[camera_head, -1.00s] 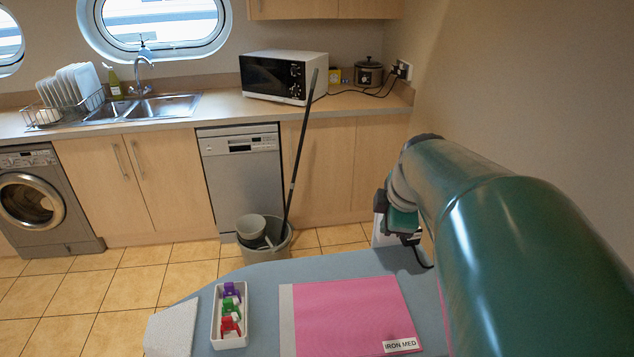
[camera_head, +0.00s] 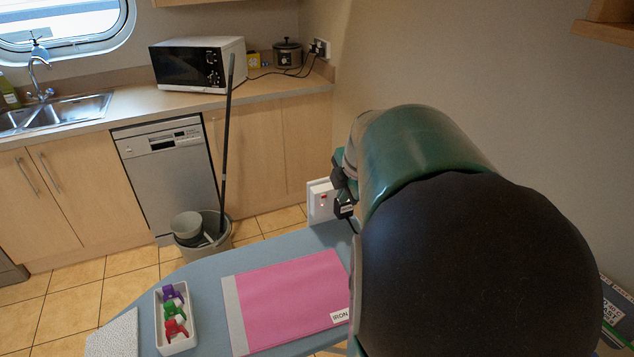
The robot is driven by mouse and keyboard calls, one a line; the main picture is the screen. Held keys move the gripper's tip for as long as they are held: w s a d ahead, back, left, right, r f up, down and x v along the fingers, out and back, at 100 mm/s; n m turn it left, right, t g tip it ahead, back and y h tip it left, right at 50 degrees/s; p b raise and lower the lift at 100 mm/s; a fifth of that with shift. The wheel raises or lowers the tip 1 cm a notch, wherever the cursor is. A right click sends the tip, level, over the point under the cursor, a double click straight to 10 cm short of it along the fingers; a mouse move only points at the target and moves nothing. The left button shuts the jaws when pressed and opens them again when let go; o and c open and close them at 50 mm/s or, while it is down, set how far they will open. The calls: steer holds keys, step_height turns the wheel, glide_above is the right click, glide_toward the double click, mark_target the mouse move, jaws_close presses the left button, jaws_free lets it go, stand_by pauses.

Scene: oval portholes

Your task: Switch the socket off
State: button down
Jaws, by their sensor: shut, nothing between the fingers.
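My gripper (camera_head: 338,178) shows only as a small dark part beyond my green arm, above and to the right of the socket's switch. It looks shut and empty. Most of it is hidden by my arm. I cannot tell whether it touches the socket or plug.
A blue ironing board (camera_head: 215,258) with a pink folder (camera_head: 290,300) and a white tray (camera_head: 176,322) of coloured clips lies in front. A bucket (camera_head: 215,232) with a mop stands on the floor. Another socket (camera_head: 321,47) with plugs is above the counter.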

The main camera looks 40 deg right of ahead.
mark_target(323, 199)
steer(key=w+d+f, duration=0.2)
steer(key=w+f, duration=0.4)
steer(key=w, duration=0.1)
steer(key=shift+f, duration=0.35)
steer(key=shift+w+d+r+g, duration=0.1)
steer(key=shift+w+r+g, duration=0.15)
steer(key=shift+w+g, duration=0.25)
steer(key=shift+r, duration=0.1)
